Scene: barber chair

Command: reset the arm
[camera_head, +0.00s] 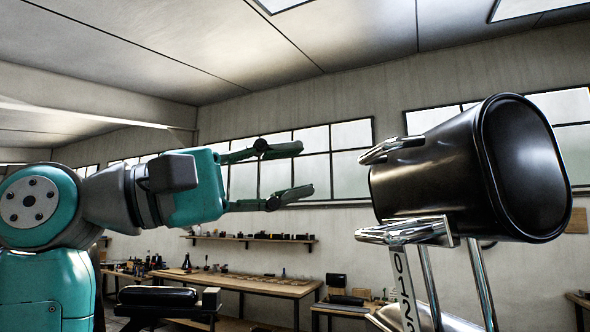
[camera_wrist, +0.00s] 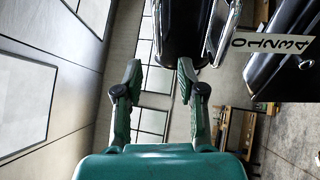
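My gripper (camera_head: 301,171) is at the end of my teal arm (camera_head: 195,187), which reaches from the left toward the middle of the head view. Its two fingers are spread apart with nothing between them. In the wrist view my gripper (camera_wrist: 157,80) also shows open and empty. The barber chair's black headrest (camera_head: 440,175) is to the right of the fingertips, with a clear gap between. Its chrome bracket (camera_head: 405,233) and numbered strip (camera_head: 404,290) show below it. In the wrist view the numbered strip (camera_wrist: 272,43) is at the upper right.
A wooden workbench (camera_head: 260,286) with small items stands along the back wall, under a shelf (camera_head: 250,239). A black padded piece (camera_head: 158,297) is low at the left, below my arm. The space between my fingertips and the headrest is free.

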